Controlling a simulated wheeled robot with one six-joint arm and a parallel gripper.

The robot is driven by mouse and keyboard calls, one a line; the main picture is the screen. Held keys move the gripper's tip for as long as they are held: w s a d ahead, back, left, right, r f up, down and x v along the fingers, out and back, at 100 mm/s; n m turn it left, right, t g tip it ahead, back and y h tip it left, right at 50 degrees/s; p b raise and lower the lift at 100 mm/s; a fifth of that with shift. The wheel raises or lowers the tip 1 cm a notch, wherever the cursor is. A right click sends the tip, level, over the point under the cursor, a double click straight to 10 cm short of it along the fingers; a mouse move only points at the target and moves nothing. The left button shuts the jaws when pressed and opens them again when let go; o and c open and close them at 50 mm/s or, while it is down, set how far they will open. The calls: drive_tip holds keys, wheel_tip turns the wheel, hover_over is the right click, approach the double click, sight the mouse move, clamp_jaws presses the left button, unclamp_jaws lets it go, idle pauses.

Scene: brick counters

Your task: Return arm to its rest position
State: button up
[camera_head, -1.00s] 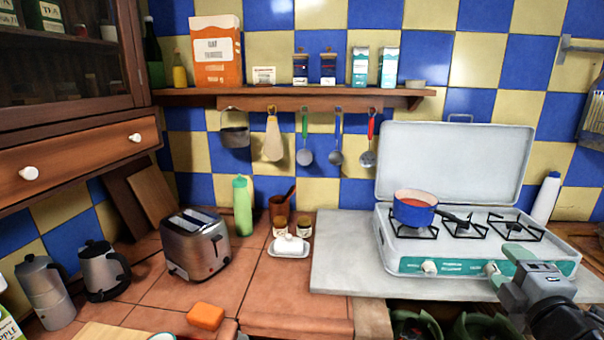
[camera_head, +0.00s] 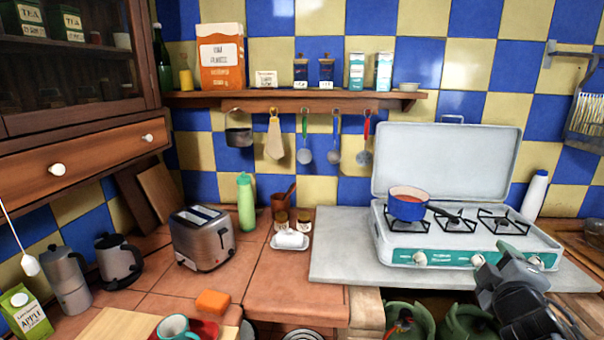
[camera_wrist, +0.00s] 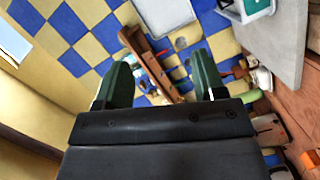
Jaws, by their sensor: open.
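My gripper (camera_wrist: 160,85) is open and empty in the wrist view, its two green fingers apart with the tiled wall and shelf seen beyond them. In the head view my arm shows at the lower right, in front of the right part of the camping stove (camera_head: 455,240). The gripper's fingertips there are too small and overlapped to make out well. A blue pot (camera_head: 408,204) with red contents stands on the stove's left burner. The stove's lid is up.
A wooden shelf (camera_head: 300,95) with hanging utensils runs along the wall. A cabinet (camera_head: 80,160) juts out at left.

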drive_tip(key=s+a+f+m+g+y+p, duration=0.1)
drive_tip(key=s+a+f+m+g+y, duration=0.1)
drive_tip(key=a, duration=0.5)
drive_tip(key=s+a+f+m+g+y+p, duration=0.1)
drive_tip(key=s+a+f+m+g+y, duration=0.1)
drive_tip(key=a+f+m+g, duration=0.2)
drive_tip(key=s+a+f+m+g+y+p, duration=0.1)
drive_tip(key=a+f+g, duration=0.4)
drive_tip(key=a, duration=0.5)
drive_tip(key=shift+s+a+f+m+g+y+p, duration=0.35)
drive_tip(key=shift+s+m+g+y, duration=0.4)
drive_tip(key=shift+s+m, duration=0.4)
drive_tip(key=shift+w+d, duration=0.15)
drive_tip(key=shift+c, duration=0.2)
